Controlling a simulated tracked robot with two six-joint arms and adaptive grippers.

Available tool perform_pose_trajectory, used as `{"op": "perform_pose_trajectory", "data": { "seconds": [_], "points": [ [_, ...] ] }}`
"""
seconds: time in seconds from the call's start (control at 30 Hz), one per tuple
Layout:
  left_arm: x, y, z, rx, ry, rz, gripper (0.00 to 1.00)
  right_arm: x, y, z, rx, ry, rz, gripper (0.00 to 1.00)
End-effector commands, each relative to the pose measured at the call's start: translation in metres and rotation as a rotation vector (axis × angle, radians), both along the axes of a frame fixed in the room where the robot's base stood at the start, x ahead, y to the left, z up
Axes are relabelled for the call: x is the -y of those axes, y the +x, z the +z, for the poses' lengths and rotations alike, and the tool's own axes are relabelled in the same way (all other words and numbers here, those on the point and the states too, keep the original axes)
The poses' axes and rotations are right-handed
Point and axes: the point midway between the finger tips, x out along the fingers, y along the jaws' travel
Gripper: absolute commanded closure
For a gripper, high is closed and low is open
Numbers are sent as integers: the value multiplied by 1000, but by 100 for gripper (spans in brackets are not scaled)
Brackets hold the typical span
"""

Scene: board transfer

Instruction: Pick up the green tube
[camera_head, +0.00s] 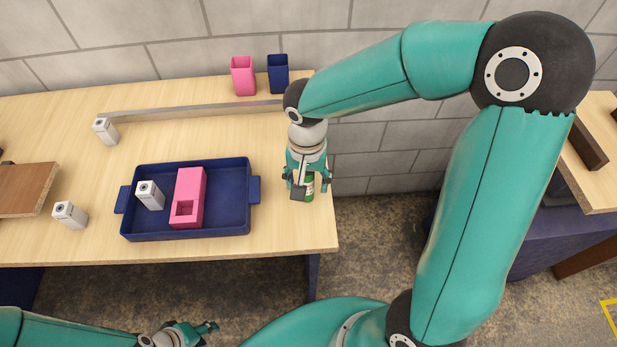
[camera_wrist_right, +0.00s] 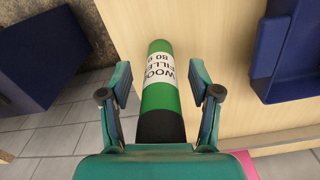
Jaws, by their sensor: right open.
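The green tube (camera_wrist_right: 160,98) has a white label with black print and a dark end nearest my right gripper. In the right wrist view it lies between the two open fingers of my right gripper (camera_wrist_right: 160,78), with a gap on each side. In the head view the tube (camera_head: 309,187) shows only partly behind my right gripper (camera_head: 304,190), over the table's right edge. I cannot tell what supports the tube. My left gripper (camera_head: 205,329) is low in the head view, in front of the table and away from the tube; its jaw state is unclear.
A blue tray (camera_head: 232,222) on the wooden table (camera_head: 285,240) holds a pink block (camera_head: 190,190) and a white block (camera_head: 150,195). Two more white blocks stand left of it. A pink cup (camera_head: 243,76) and a blue cup (camera_head: 278,74) stand at the back.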

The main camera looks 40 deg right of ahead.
Motion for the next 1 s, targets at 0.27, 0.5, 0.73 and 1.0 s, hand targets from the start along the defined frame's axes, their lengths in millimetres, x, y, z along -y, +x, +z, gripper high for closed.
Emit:
{"op": "perform_pose_trajectory", "data": {
  "seconds": [0.27,0.5,0.73,1.0],
  "points": [
    [0,0,0,0,0,0,60,0,0,0,0,0,1,62],
    [0,0,0,0,0,0,60,0,0,0,0,0,1,100],
    [0,0,0,0,0,0,60,0,0,1,1,-1,1,100],
    [0,0,0,0,0,0,60,0,1,12,4,-2,1,100]
  ]
}}
